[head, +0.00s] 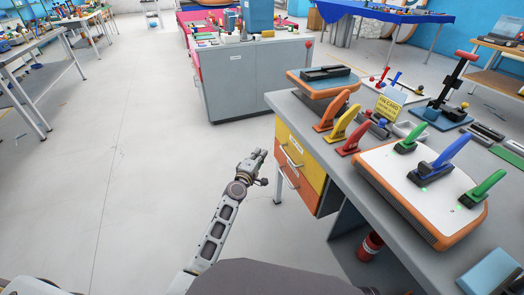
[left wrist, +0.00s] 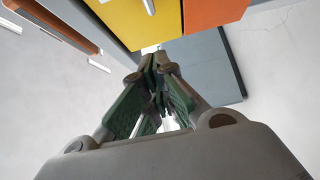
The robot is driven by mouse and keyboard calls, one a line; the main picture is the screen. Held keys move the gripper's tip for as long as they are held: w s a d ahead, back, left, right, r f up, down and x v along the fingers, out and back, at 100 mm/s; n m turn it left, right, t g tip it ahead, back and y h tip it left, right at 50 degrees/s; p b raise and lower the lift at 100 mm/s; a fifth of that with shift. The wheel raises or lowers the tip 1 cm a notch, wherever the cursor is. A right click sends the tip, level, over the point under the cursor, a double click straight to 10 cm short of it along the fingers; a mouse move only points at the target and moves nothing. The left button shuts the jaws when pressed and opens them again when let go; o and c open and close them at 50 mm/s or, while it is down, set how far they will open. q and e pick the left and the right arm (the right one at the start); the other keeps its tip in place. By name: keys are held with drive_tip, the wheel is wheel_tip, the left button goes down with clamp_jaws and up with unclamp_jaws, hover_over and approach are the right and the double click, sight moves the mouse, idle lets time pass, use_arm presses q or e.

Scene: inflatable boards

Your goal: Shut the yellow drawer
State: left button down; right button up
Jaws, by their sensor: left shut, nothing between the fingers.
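The yellow drawer (head: 313,173) is in the left end of the grey workbench, below its top, with a pale bar handle and a white label. An orange drawer front (head: 304,194) is below it. In the left wrist view the yellow drawer (left wrist: 145,22) is at the top, just beyond my fingers, with an orange face (left wrist: 215,14) to its right. I cannot tell how far the drawer stands out. My left gripper (head: 258,158) is shut and empty, left of the drawer front and apart from it in the head view. My right gripper is not in view.
The workbench top (head: 323,152) carries several coloured levers, a white panel with an orange edge (head: 392,190) and a yellow sign (head: 388,107). A grey cabinet (head: 255,85) stands behind. A red cylinder (head: 370,245) is under the bench. The floor to the left (head: 120,180) is clear.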

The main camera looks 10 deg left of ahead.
use_arm(q)
drive_tip(key=shift+s+a, duration=0.1)
drive_tip(key=shift+s, duration=0.35)
idle(0.4)
